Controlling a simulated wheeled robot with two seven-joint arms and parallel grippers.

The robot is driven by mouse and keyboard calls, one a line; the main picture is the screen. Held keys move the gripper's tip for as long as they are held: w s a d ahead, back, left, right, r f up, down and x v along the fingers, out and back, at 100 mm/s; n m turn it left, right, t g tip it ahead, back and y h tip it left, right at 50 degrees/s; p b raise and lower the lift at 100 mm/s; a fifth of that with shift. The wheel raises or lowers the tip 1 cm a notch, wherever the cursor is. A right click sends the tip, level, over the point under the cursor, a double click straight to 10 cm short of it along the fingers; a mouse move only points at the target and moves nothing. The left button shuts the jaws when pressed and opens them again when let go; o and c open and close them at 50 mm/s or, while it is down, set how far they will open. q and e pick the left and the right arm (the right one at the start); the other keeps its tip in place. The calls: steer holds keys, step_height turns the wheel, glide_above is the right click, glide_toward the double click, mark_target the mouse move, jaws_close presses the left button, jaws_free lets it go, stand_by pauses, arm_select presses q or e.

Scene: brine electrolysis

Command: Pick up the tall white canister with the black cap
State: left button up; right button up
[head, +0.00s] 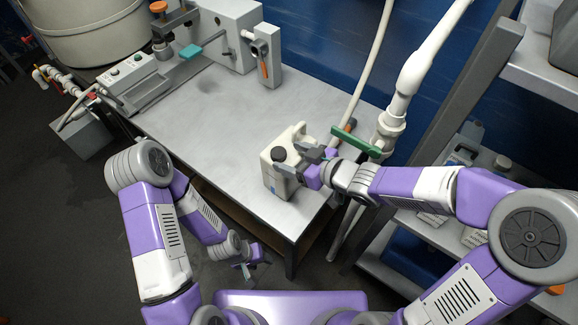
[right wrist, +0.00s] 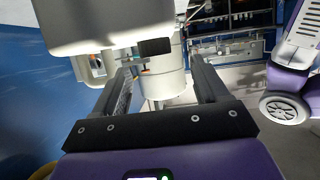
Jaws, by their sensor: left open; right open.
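The tall white canister (head: 273,179) stands upright at the near right end of the grey table, its black cap (head: 279,153) on top and its handle behind the cap. My right gripper (head: 298,161) is open at the canister's right side, close to its upper part; whether it touches cannot be told. In the right wrist view a large pale body, apparently the canister (right wrist: 105,20), fills the top left, with a dark cap-like piece near the open fingers (right wrist: 160,82). My left gripper (head: 245,268) is open and empty, low in front of the table.
The table (head: 215,110) is clear in its middle. A grey machine (head: 225,35) with a control box (head: 125,72) stands at its back left. A white pipe (head: 400,90) and green bar (head: 355,142) stand right of the canister. Shelving (head: 545,75) is on the right.

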mark_target(276, 151)
steer(key=b+x, duration=0.1)
steer(key=x, duration=0.1)
steer(key=b+x, duration=0.1)
steer(key=x, duration=0.1)
steer(key=shift+w+d+f, duration=0.1)
steer(key=shift+d+f, duration=0.1)
steer(key=shift+f, duration=0.05)
steer(key=shift+w+a, duration=0.15)
steer(key=shift+a, duration=0.05)
jaws_close()
stand_by(0.9)
steer(key=shift+r, duration=0.15)
